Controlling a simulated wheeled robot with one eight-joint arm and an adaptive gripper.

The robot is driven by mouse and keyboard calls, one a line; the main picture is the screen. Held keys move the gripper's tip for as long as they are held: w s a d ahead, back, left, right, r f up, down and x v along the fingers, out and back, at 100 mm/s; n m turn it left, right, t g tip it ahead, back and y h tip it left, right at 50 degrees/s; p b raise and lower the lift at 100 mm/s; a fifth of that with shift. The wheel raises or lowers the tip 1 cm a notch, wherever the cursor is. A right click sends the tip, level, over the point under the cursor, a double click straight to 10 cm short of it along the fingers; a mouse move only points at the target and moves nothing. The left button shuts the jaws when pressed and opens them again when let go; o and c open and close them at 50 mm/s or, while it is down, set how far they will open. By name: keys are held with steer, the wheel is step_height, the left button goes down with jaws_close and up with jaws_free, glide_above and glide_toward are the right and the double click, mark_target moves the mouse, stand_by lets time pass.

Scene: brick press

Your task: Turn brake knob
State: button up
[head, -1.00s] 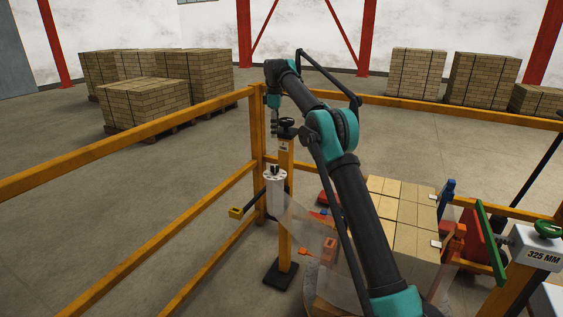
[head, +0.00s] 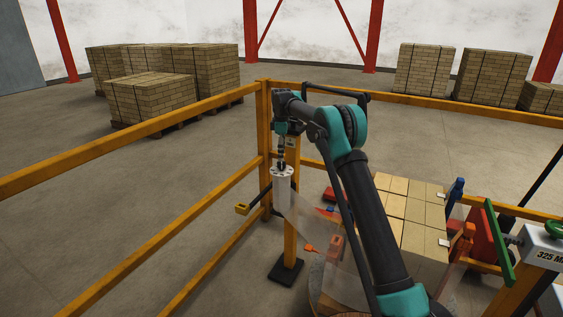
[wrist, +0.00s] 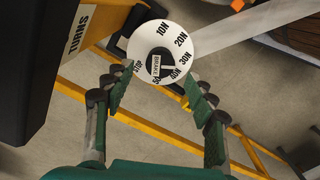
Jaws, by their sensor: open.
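The brake knob (wrist: 156,63) is a small black knob with a white "BRAKE" label, at the middle of a round white dial (wrist: 162,33) marked in newtons. The dial caps the upright white cylinder (head: 283,192) on the orange post in the head view. My gripper (wrist: 160,79) is open and empty, pointing down over the dial. In the wrist view its two green-padded fingers stand either side of the knob's near side, apart from it. In the head view my gripper (head: 281,160) is just above the cylinder's top; the knob is hard to make out there.
Clear film (head: 325,230) runs from the cylinder toward the brick stack (head: 405,210). Orange rails (head: 130,125) enclose the area. A yellow-ended lever (head: 242,209) sticks out left.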

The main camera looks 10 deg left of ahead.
mark_target(282, 166)
steer(key=shift+f, duration=2.2)
steer(key=c, duration=1.2)
